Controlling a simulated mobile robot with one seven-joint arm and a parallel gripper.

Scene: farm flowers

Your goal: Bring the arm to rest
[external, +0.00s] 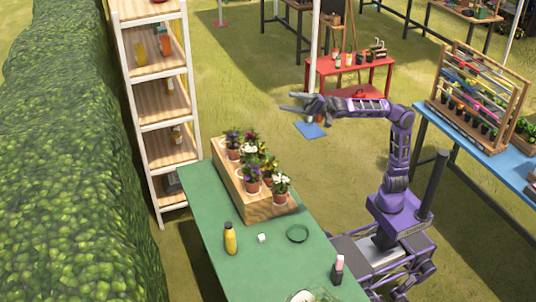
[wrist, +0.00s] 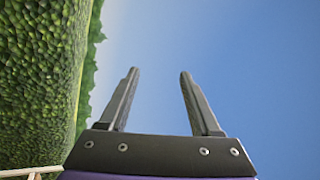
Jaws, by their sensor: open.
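My gripper (external: 290,102) is at the end of my purple arm in the external view. The arm is raised and stretched out to the left, well above the ground and apart from the green table. In the wrist view my gripper (wrist: 158,75) shows two grey fingers standing apart with only sky between them. It is open and empty.
A white shelf (external: 151,120) and a hedge (external: 60,150) stand left. A red table (external: 350,70) stands behind my gripper; a blue table (external: 480,150) is right.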

